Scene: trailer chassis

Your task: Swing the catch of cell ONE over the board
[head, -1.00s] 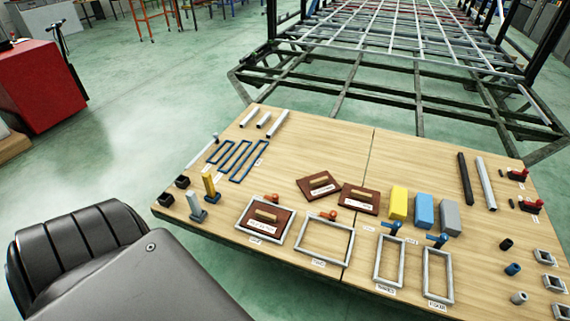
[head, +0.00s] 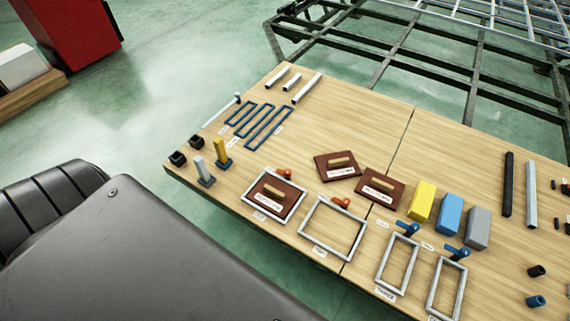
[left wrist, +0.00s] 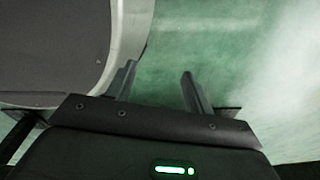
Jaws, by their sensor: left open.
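Cell ONE is the leftmost grey frame (head: 247,199) on the wooden table. A dark red board (head: 270,201) with a wooden handle and a white label lies inside it. Its orange catch (head: 285,174) is at the frame's far edge and appears to point away from the board, not across it. My left gripper (left wrist: 158,88) shows in the left wrist view, open and empty, with green floor beyond its fingers and no table object near. It is not in the head view. My right gripper is in neither view.
Cell TWO (head: 305,232) is an empty frame with its own orange catch (head: 342,202). Two more dark red boards (head: 338,174) lie behind it. Grey and yellow posts (head: 203,169) stand left of cell ONE. Blue-catch frames and coloured blocks (head: 422,200) are to the right.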

